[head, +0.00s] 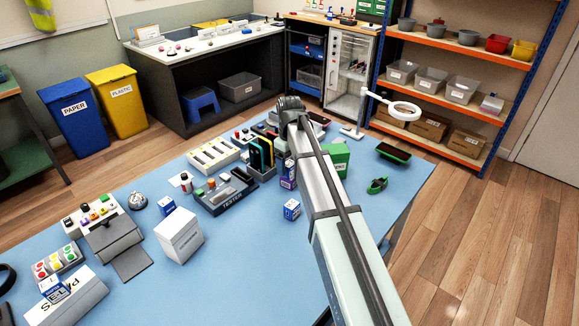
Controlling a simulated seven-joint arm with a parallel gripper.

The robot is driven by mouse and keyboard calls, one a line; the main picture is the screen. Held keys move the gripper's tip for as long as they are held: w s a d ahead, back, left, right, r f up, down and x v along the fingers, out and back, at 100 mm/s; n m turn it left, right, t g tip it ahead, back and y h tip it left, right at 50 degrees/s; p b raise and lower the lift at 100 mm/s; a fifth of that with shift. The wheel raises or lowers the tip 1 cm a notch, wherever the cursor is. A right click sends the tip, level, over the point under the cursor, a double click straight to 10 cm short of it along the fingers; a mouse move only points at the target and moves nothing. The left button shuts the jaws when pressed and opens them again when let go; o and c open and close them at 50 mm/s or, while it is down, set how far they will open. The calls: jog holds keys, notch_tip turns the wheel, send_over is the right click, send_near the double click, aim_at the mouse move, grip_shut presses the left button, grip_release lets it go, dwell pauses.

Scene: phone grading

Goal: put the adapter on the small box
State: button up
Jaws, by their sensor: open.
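Several small blue-and-white boxes stand on the blue table (255,262). One small box (291,209) stands alone left of my arm, and another (166,204) is left of the tester. A third (288,182) is close beside my arm. I cannot tell which one the task means. I cannot pick out the adapter for sure; it may be too small to make out or hidden behind my arm. My arm reaches from the lower right to the far part of the table. Its jaws are hidden, so their place relative to these things does not show.
A white carton (178,238) stands mid-table. The dark tester (226,194), a white slotted rack (213,154), a green box (340,158) and a magnifier lamp (404,110) stand farther back. A button panel (92,215) is at left. The table's front middle is clear.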

aim_at(290, 163)
notch_tip(290, 163, up, 11)
jog(key=shift+f, duration=0.15)
dwell(0.7)
